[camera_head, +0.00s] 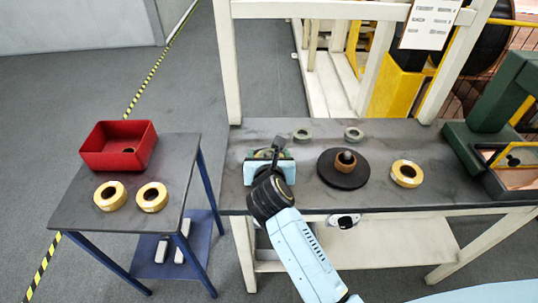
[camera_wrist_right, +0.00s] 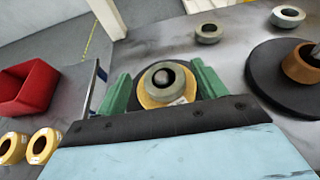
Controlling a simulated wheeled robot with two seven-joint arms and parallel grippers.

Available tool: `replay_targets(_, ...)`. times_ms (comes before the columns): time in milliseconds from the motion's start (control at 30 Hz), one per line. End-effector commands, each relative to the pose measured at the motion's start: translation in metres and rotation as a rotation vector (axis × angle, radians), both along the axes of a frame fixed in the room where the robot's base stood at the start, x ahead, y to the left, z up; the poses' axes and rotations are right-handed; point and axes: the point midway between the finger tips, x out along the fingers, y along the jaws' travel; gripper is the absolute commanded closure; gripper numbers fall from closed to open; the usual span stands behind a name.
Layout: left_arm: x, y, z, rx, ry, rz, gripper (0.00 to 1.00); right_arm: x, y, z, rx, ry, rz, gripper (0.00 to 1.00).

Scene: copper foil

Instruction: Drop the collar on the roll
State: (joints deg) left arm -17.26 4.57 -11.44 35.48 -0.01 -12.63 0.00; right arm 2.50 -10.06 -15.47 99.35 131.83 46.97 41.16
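In the right wrist view, a grey-green collar (camera_wrist_right: 152,76) rests on a gold roll (camera_wrist_right: 179,101), with a dark round centre in its hole. My right gripper (camera_wrist_right: 162,85) has its two green fingers apart on either side of them, with gaps beside the collar. In the head view my right gripper (camera_head: 271,154) is over the left part of the main table and mostly hides this roll and collar. My left gripper is not in view.
Two other collars (camera_head: 302,134) (camera_head: 354,134) lie at the table's back. A black disc (camera_head: 344,182) bears a copper-brown roll (camera_head: 343,162). A gold roll (camera_head: 407,173) lies right, by a green press (camera_head: 500,105). The left table holds a red bin (camera_head: 105,158) and two gold rolls (camera_head: 110,196) (camera_head: 152,197).

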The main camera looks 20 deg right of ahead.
Motion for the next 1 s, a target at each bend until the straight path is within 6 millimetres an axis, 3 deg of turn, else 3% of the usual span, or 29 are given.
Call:
replay_targets(233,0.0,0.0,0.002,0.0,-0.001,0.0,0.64,0.0,0.0,0.003,0.0,-0.001,0.0,0.3)
replay_targets(367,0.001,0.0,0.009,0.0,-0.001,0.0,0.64,-0.002,0.0,0.017,0.0,-0.002,0.001,0.3)
replay_targets(700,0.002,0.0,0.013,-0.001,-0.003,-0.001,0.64,-0.069,0.02,0.041,0.003,0.002,0.0,0.3)
replay_targets(1000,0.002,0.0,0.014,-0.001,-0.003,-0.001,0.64,-0.104,0.03,0.057,0.001,0.001,0.0,0.3)
